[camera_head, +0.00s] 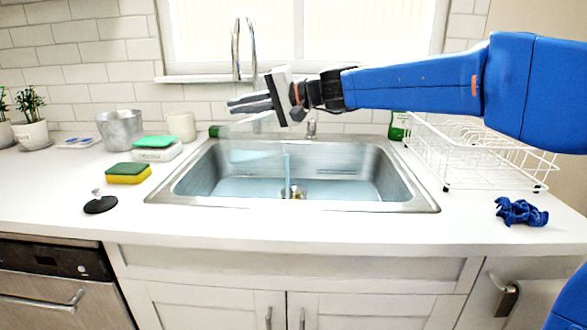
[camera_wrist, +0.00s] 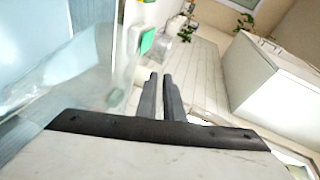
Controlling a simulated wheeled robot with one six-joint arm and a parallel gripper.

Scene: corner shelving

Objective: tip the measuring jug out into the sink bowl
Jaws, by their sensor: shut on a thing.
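The measuring jug (camera_head: 252,140) is clear and hard to make out. It hangs above the sink bowl (camera_head: 190,183), tilted over below my gripper (camera_head: 236,104). A thin pale-blue stream (camera_head: 286,165) falls from it toward the drain (camera_head: 293,192). My gripper reaches in from the right and is shut on the jug; the exact grip is hard to see. In the wrist view the clear jug (camera_wrist: 75,75) fills the left side, beside my gripper's close-set fingers (camera_wrist: 162,95). The bowl's floor looks pale blue; how much liquid lies there I cannot tell.
A chrome faucet (camera_head: 236,50) stands behind the bowl. A white dish rack (camera_head: 480,155) and a blue cloth (camera_head: 521,212) are on the right. A sponge (camera_head: 128,174), a black stopper (camera_head: 100,204) and a metal pot (camera_head: 120,130) are on the left counter.

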